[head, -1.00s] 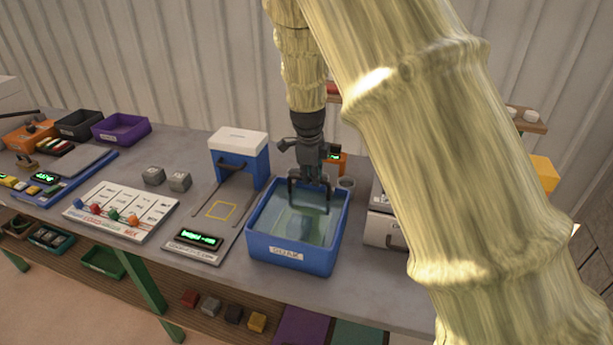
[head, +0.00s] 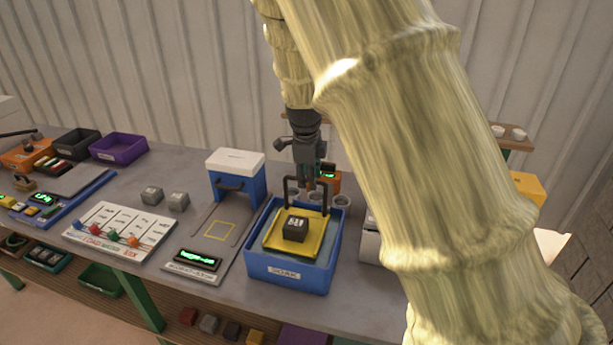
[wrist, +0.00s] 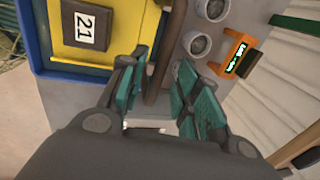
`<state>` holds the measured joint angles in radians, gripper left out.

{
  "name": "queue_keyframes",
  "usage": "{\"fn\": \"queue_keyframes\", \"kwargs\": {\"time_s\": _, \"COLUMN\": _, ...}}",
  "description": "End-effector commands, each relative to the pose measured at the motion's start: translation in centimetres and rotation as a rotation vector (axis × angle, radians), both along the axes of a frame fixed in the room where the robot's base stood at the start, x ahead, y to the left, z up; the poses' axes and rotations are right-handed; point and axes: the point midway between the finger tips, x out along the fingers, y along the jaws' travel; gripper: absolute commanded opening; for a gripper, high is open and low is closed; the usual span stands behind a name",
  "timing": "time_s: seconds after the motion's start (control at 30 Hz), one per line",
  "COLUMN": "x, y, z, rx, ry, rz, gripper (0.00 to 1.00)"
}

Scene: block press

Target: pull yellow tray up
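The yellow tray (head: 318,238) sits up near the rim of the blue bin (head: 290,272) labelled SOAK, with liquid around it. A dark block (head: 295,229) with a white label lies on it; the label reads 21 in the wrist view (wrist: 88,24). The tray's dark handle (head: 287,192) stands upright at its back edge. My gripper (head: 307,184) is at the top of this handle. The exact contact is partly hidden.
A blue press with a white top (head: 236,163) and a panel with a green display (head: 197,258) stand left of the bin. Round cups (wrist: 200,45) and an orange display box (wrist: 233,58) are close behind my gripper. Two grey blocks (head: 152,194) lie farther left.

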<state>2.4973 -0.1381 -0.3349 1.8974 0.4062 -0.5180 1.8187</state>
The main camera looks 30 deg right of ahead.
Motion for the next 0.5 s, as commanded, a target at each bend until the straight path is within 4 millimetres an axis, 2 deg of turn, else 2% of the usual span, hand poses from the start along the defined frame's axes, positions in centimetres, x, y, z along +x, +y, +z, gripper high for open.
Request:
{"fn": "queue_keyframes", "kwargs": {"time_s": 0.3, "x": 0.0, "y": 0.2, "z": 0.2, "rx": 0.0, "ry": 0.0, "rz": 0.002, "gripper": 0.34}}
{"fn": "queue_keyframes", "kwargs": {"time_s": 0.5, "x": -0.3, "y": 0.5, "z": 2.4, "rx": 0.0, "ry": -0.001, "rz": 0.002, "gripper": 0.34}}
